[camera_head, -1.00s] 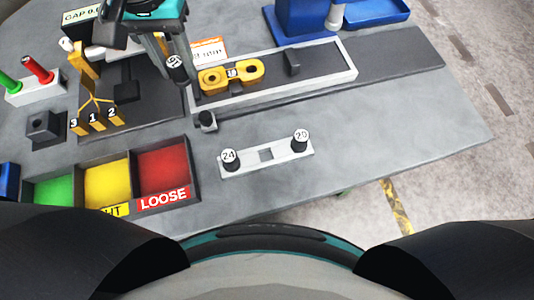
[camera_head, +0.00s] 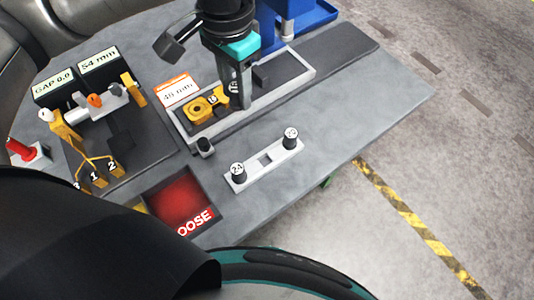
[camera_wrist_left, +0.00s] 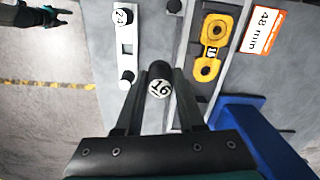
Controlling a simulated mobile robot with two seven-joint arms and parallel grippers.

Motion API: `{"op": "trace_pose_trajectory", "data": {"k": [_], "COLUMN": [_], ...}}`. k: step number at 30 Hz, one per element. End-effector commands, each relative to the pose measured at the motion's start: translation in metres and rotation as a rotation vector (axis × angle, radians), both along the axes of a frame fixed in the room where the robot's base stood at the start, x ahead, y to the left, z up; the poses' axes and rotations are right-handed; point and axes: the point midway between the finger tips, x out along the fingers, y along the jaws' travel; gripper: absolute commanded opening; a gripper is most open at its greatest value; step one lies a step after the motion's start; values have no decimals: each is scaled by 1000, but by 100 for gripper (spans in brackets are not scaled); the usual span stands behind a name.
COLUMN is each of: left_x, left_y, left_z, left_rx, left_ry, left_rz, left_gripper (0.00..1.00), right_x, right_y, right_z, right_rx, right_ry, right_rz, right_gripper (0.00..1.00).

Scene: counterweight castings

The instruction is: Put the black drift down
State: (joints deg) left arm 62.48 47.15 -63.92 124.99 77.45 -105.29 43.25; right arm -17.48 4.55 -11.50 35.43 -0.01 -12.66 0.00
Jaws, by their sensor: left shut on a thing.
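The black drift (camera_wrist_left: 161,70) is a short dark cylinder with a white end marked 16. My left gripper (camera_head: 236,92) is shut on it, and the drift also shows between the fingertips in the head view (camera_head: 233,88). In that view they overlap the grey tray (camera_head: 305,72), beside the yellow two-holed link (camera_head: 200,108); their height is unclear. A pale rack (camera_head: 242,180) holds black pins marked 24 (camera_head: 237,170) and 20 (camera_head: 290,139), with a square recess between them. My right gripper (camera_wrist_left: 55,14) shows small at the left wrist view's upper left; its jaws are unclear.
A red bin (camera_head: 178,203) marked LOOSE is at the near left. A small dark socket block (camera_head: 205,147) stands by the tray. Blue equipment (camera_head: 310,20) is behind. Yellow gauges (camera_head: 97,170) and label blocks (camera_head: 98,66) are at left. The table's right front is bare.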

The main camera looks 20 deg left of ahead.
Motion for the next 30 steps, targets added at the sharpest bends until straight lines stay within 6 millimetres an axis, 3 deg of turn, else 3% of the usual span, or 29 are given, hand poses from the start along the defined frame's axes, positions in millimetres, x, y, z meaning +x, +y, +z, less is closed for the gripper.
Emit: {"op": "trace_pose_trajectory", "data": {"k": [1,18,24,30], "left_x": [-3,-28,-36,-39], "left_y": [-4,-42,-52,-56], "left_z": [13,67,80,80], "left_rx": [0,-6,-9,-12], "left_ry": [4,14,10,10], "left_rz": [-106,-1300,-1598,-1728], "left_gripper": [0,0,0,0], "right_x": [1,8,8,7], "right_y": [0,0,0,0], "right_z": [17,109,130,135], "right_rx": [0,1,1,1], "right_ry": [-1,-12,-12,-12], "right_rz": [0,0,-1,-1], "right_gripper": [60,60,60,60]}}
